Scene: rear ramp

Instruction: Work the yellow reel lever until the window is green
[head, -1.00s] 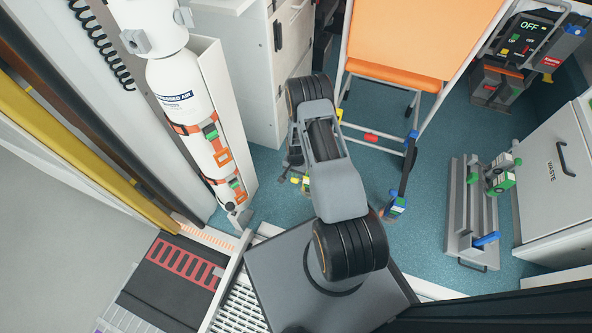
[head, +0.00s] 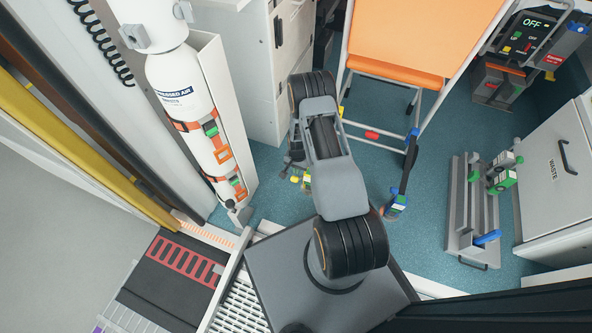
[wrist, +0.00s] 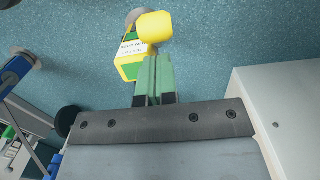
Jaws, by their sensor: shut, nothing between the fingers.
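The yellow lever's rounded knob (wrist: 155,27) shows at the top middle of the wrist view. Beside it on the left is a small yellow and green reel body (wrist: 130,68) with a white printed label. My gripper (wrist: 154,58) has its two green fingers together, empty, with their tips just below the knob; whether they touch it I cannot tell. In the head view the yellow knob (head: 294,179) is a small spot near the floor, left of my arm. My arm hides most of the reel and gripper there. I cannot make out the window's colour.
An orange-seated chair (head: 397,82) stands behind my arm. A white air cylinder (head: 183,95) is strapped at the left. A grey floor rail (head: 460,215) and a waste cabinet (head: 560,200) are at the right.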

